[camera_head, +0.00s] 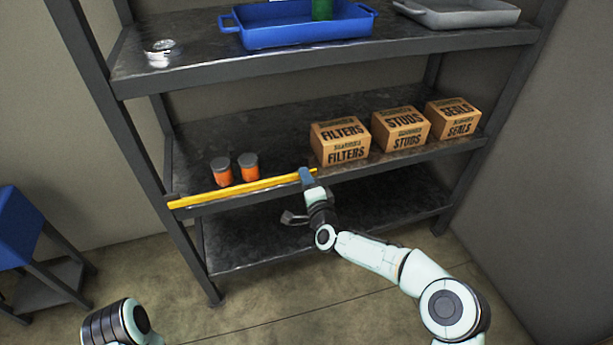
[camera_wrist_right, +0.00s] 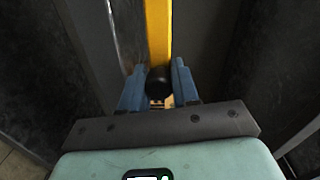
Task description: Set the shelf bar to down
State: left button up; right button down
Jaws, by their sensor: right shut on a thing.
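The yellow shelf bar (camera_head: 240,190) runs along the front edge of the middle shelf (camera_head: 400,160), from the left post to about the shelf's middle. It lies close to level with that edge. My right gripper (camera_head: 307,178) is at the bar's right end. In the right wrist view, the bar (camera_wrist_right: 158,35) runs away from the camera, and its black end knob (camera_wrist_right: 158,80) sits between the blue fingers of the right gripper (camera_wrist_right: 158,88), which is shut on it. My left arm shows only in part at the lower left; its gripper is out of view.
Two orange cans (camera_head: 234,170) stand behind the bar. Boxes marked filters (camera_head: 340,143), studs (camera_head: 401,129) and seals (camera_head: 453,118) stand to the right. A blue tray (camera_head: 297,27) and a grey tray (camera_head: 458,12) are on the upper shelf. A blue-topped stand (camera_head: 17,228) is at far left.

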jog(key=shift+s+f, duration=0.1)
jog(key=shift+f, duration=0.5)
jog(key=c, duration=0.8)
grip_release()
jog(key=shift+c, duration=0.2)
jog(key=shift+r, duration=0.25)
jog(key=shift+s+d, duration=0.1)
jog(key=shift+s, duration=0.2)
pick_arm(q)
jog(key=w+r+t+p, duration=0.2)
jog(key=w+r+p, duration=0.1)
jog(key=w, duration=0.3)
jog(key=shift+w+d+r, duration=0.35)
jog(key=shift+d+r, duration=0.05)
jog(key=shift+d, duration=0.05)
pick_arm(e)
jog(key=v, duration=1.2)
jog(key=shift+s, duration=0.25)
pick_arm(q)
jog(key=shift+p, duration=0.3)
pick_arm(e)
jog(key=shift+d, duration=0.15)
